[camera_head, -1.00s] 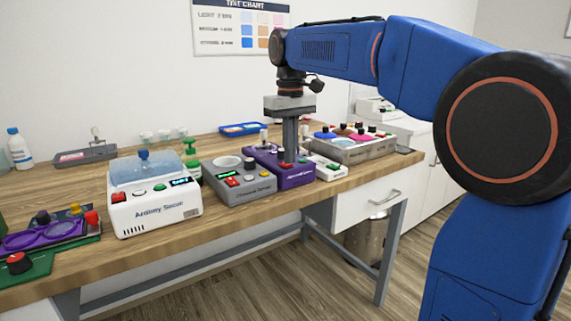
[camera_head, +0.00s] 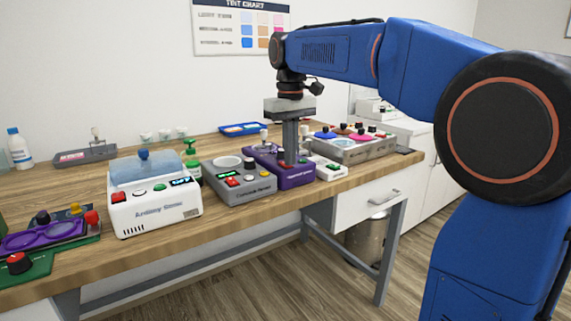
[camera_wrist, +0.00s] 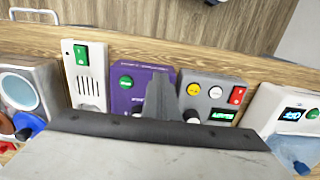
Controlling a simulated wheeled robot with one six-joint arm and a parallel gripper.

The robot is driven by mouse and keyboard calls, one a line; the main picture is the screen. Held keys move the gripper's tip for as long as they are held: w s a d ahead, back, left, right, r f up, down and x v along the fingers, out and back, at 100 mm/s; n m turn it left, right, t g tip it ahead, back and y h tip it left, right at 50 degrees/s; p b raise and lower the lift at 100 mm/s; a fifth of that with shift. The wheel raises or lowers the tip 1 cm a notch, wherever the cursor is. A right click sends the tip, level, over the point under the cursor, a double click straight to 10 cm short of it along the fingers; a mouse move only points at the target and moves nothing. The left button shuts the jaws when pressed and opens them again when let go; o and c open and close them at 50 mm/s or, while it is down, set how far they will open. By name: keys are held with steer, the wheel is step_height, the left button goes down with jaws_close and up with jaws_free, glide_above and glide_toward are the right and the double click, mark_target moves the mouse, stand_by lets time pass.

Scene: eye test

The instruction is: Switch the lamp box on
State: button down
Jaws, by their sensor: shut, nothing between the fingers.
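I cannot read a label naming the lamp box. A purple box (camera_head: 296,180) stands on the bench directly under my gripper (camera_head: 290,163), with a red button beside the fingertips. The wrist view shows the purple box (camera_wrist: 122,101) with a green round button (camera_wrist: 126,82); my fingers hide part of its face. My gripper is shut and empty, pointing straight down at the box's front controls. I cannot tell whether it touches. No lit lamp is clear on the purple box.
Left of the purple box stand a grey box (camera_head: 247,194) with a red rocker and a white device (camera_head: 150,215) with a display. A small white box (camera_head: 327,171) with a green switch stands close on the right. Beyond it is a grey panel (camera_head: 365,154).

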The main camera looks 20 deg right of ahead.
mark_target(290, 169)
step_height(290, 169, up, 7)
steer(key=shift+f, duration=0.15)
stand_by(0.7)
steer(key=s+d+f+m+t, duration=0.1)
steer(key=s+d+f+t, duration=0.1)
steer(key=s+f, duration=1.2)
steer(key=s+d+f+m+t, duration=0.2)
steer(key=s+d+f, duration=0.3)
steer(key=s+f, duration=1)
steer(key=shift+s+d+f+m+t, duration=0.15)
steer(key=shift+s+m+t, duration=0.15)
steer(key=shift+s+t, duration=0.1)
